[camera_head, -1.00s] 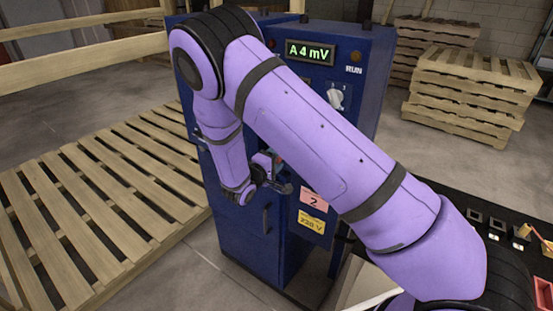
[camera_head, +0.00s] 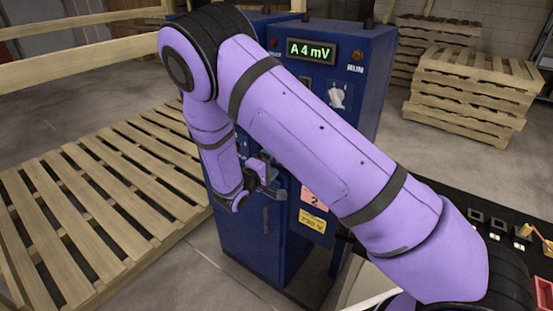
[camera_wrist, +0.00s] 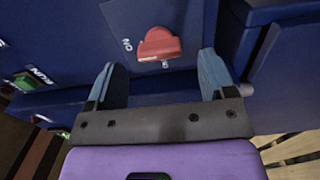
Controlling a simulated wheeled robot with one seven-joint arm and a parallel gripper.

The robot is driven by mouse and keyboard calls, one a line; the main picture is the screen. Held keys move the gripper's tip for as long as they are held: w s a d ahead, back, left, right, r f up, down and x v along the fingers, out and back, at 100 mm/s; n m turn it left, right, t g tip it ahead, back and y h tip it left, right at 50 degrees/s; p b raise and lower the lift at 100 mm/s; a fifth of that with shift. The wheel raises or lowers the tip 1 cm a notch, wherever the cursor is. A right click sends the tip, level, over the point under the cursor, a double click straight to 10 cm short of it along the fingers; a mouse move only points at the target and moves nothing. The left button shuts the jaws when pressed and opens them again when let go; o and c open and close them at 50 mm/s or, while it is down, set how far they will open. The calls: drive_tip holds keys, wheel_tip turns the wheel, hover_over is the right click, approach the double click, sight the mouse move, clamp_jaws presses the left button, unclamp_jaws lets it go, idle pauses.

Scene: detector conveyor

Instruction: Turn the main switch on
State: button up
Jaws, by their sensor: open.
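A red switch handle (camera_wrist: 158,44) shows in the wrist view on a plate of the blue cabinet, with the word ON beside it. It looks like the main switch. My gripper (camera_wrist: 160,60) is open, its two blue fingers apart, with the handle just beyond and between the fingertips. Nothing is held; whether a finger touches the handle I cannot tell. In the head view my gripper (camera_head: 270,185) is at the front of the blue cabinet (camera_head: 245,240), and my arm hides the switch.
The cabinet carries a lit display (camera_head: 311,51) reading "A 4 mV", a pale knob (camera_head: 338,97) and a yellow label (camera_head: 312,221). Slatted wood (camera_head: 110,200) lies at left. A pallet stack (camera_head: 475,95) stands at back right. A dark panel (camera_head: 485,235) is at right.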

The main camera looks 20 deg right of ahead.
drive_tip(key=v, duration=0.7)
drive_tip(key=shift+a, duration=0.15)
drive_tip(key=shift+s, duration=0.15)
drive_tip(key=s+d+r+m+g+y, duration=0.25)
drive_tip(key=s+d+r+g, duration=0.25)
drive_tip(key=d+r, duration=0.3)
drive_tip(key=s+d+r+m+g+y, duration=0.2)
drive_tip(key=s+d+r+m+g, duration=0.3)
drive_tip(key=r, duration=0.6)
drive_tip(key=s+d+r+t+y, duration=0.1)
drive_tip(key=s+r+y, duration=0.4)
drive_tip(key=s, duration=0.5)
drive_tip(key=s+d+r+t+y, duration=0.1)
drive_tip(key=s+r+t+y, duration=0.2)
drive_tip(key=s, duration=0.8)
drive_tip(key=shift+d+r+t+y, duration=0.3)
drive_tip(key=shift+r+y, duration=0.75)
drive_tip(key=shift+r, duration=1.35)
drive_tip(key=shift+s+a+n, duration=0.1)
drive_tip(key=shift+n, duration=0.15)
